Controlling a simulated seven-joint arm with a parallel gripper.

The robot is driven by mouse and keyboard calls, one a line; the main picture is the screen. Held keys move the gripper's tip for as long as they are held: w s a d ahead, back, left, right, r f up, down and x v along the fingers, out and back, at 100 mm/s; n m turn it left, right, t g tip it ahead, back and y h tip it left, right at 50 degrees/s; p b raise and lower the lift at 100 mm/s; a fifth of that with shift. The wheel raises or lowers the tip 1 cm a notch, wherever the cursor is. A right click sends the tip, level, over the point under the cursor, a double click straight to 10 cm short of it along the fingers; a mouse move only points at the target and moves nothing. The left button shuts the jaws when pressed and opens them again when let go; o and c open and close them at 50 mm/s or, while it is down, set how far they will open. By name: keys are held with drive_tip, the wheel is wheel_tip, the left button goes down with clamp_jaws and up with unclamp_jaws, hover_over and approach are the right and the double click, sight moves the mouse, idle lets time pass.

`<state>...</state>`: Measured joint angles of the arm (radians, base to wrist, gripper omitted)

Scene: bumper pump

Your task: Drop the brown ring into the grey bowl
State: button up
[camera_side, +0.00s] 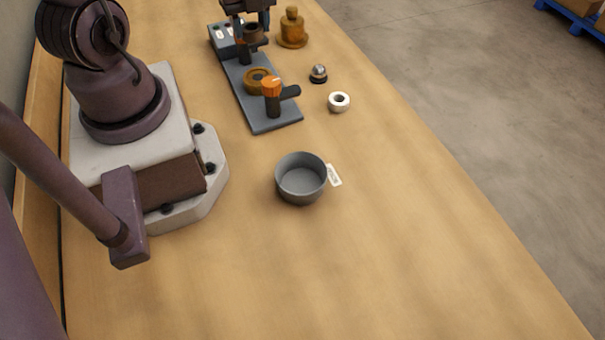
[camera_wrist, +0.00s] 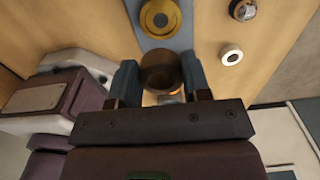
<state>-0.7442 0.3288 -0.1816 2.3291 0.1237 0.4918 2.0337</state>
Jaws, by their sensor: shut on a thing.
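My gripper (camera_side: 251,28) is at the top of the side view, above the far end of the grey-blue plate. It is shut on the brown ring (camera_side: 254,35), which sits between its two fingers. In the wrist view the brown ring (camera_wrist: 161,72) shows dark between the blue fingers of my gripper (camera_wrist: 160,78). The grey bowl (camera_side: 301,183) stands upright on the table in the middle of the side view, well apart from my gripper. It looks empty. The bowl does not show in the wrist view.
The grey-blue plate (camera_side: 243,92) carries a brass ring (camera_side: 257,79) and an orange-topped post (camera_side: 272,88) with a dark handle. A brass stepped part (camera_side: 292,29), a silver-topped knob (camera_side: 318,74) and a white ring (camera_side: 339,101) stand right of it. The near table is clear.

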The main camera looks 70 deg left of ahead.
idle(0.4)
drive_tip(key=w+d+f+m, duration=0.25)
drive_tip(key=d+m, duration=0.25)
drive_tip(key=d, duration=1)
drive_tip(key=s+d+f+n, duration=0.1)
drive_tip(key=s+d, duration=0.3)
drive_tip(key=d, duration=1)
drive_tip(key=shift+a+f+n, duration=0.1)
drive_tip(key=shift+f+n, duration=0.9)
drive_tip(key=shift+f, duration=0.55)
drive_tip(key=shift+f+n, duration=1)
drive_tip(key=shift+f, duration=0.55)
